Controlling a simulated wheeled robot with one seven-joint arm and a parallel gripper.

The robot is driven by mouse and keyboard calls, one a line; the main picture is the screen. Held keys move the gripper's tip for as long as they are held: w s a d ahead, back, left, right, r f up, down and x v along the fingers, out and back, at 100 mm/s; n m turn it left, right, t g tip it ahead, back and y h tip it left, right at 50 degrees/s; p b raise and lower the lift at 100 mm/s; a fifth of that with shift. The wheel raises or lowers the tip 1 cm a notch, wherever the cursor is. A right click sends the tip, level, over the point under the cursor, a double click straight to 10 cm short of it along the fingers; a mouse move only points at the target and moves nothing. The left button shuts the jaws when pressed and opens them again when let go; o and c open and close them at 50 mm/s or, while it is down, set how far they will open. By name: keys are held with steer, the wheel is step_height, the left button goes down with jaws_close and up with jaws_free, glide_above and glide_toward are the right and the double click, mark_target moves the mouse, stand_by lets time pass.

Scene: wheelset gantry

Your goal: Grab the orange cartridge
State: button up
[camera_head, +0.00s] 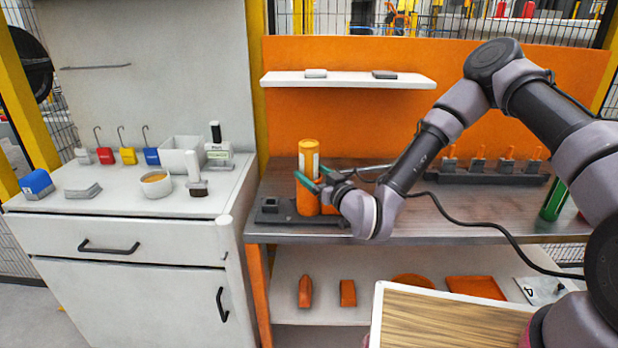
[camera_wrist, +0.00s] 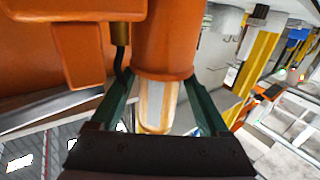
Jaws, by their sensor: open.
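The orange cartridge (camera_head: 308,155) stands upright at the left end of the dark workbench, with a pale label band near its upper part. My gripper (camera_head: 313,177) is at the cartridge from the right, its two green fingers open and apart. In the wrist view, the cartridge (camera_wrist: 165,40) lies between the two green fingers (camera_wrist: 156,80), one on each side, with its pale-banded end close to the gripper's dark body. Whether either finger touches it I cannot tell.
A dark base plate (camera_head: 272,214) lies at the cartridge's foot. A white shelf (camera_head: 350,80) hangs above. A dark rack (camera_head: 485,178) with several orange-topped pieces and a green cylinder (camera_head: 553,200) stand to the right. A white cabinet (camera_head: 130,240) adjoins on the left.

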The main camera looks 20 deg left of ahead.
steer(key=x, duration=0.4)
steer(key=shift+w+a, duration=0.2)
steer(key=shift+a, duration=0.1)
steer(key=shift+c, duration=0.3)
jaws_close()
